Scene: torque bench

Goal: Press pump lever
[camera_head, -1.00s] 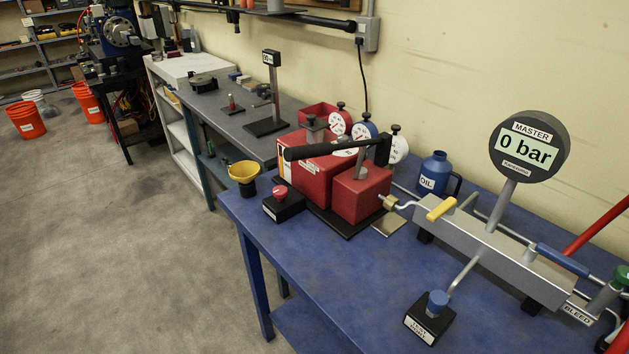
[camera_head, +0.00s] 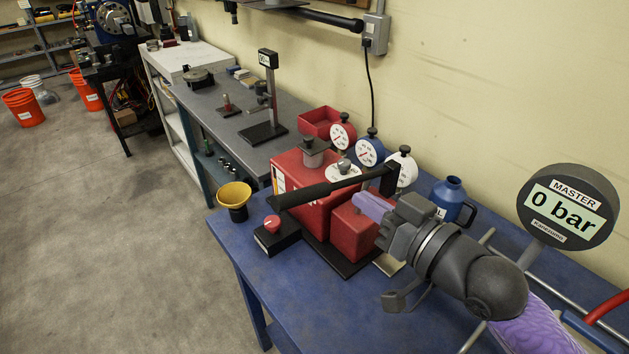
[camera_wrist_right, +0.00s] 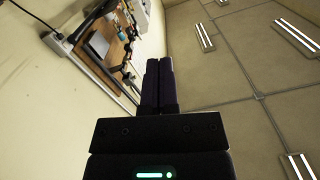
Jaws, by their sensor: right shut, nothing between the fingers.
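The red pump (camera_head: 318,206) stands on the blue bench. Its black lever (camera_head: 317,188) runs roughly level across the top of the red body, from a black upright at the right to a free end at the left. My right gripper (camera_head: 362,203) is in front of the red block at the lever's right part, with purple fingers shut and empty. In the head view the fingers lie just below the lever's right part; I cannot tell whether they touch it. The right wrist view shows the closed fingers (camera_wrist_right: 158,85) but no pump. The master gauge (camera_head: 568,207) reads 0 bar. My left gripper is not seen.
A black box with a red button (camera_head: 272,223) and a yellow funnel cup (camera_head: 234,196) stand left of the pump. Dial gauges (camera_head: 370,152) and a blue oil can (camera_head: 450,200) stand behind. The front left bench top (camera_head: 270,290) is clear.

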